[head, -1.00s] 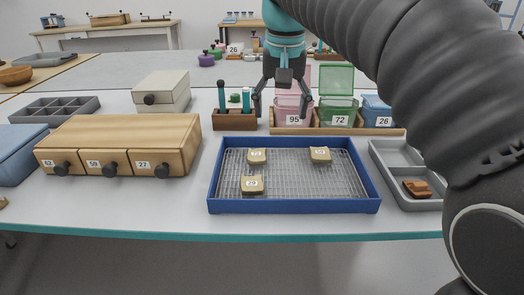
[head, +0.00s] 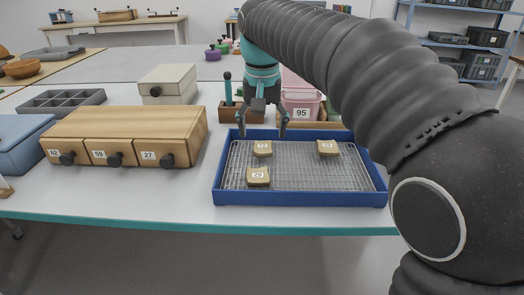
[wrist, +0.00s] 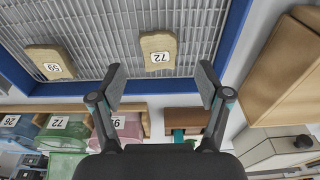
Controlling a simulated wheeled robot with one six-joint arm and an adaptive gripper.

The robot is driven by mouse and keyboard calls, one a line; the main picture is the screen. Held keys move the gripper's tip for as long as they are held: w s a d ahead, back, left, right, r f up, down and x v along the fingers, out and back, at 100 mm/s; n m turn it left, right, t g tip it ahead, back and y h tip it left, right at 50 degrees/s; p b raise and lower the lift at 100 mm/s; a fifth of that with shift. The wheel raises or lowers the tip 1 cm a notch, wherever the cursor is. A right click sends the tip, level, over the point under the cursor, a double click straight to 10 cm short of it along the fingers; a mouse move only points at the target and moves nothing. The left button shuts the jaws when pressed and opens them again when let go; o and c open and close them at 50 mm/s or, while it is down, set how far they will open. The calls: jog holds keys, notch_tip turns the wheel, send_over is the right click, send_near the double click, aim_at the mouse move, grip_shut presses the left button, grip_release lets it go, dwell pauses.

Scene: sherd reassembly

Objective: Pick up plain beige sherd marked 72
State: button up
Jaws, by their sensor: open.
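The plain beige sherd marked 72 (head: 262,153) lies flat at the back left of the wire rack in the blue tray (head: 300,198). Its label reads clearly in the wrist view, where the sherd (wrist: 158,42) lies ahead of the gap between my fingers. My gripper (head: 262,130) is open and empty, pointing down above the tray's back edge. In the wrist view my gripper (wrist: 161,85) shows both fingers spread, apart from the sherd.
A sherd marked 59 (wrist: 46,54) lies on the same rack, at the back right (head: 328,153) in the head view. Another beige sherd (head: 258,183) lies in front. A wooden drawer unit (head: 125,122) stands left; a pink bin marked 95 (head: 301,98) stands behind the tray.

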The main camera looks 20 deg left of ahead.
aim_at(263, 146)
jog(key=f, duration=0.5)
jog(key=shift+w+b, duration=0.3)
jog(key=shift+w, duration=0.05)
jog(key=shift+a, duration=0.1)
jog(key=c, duration=1.2)
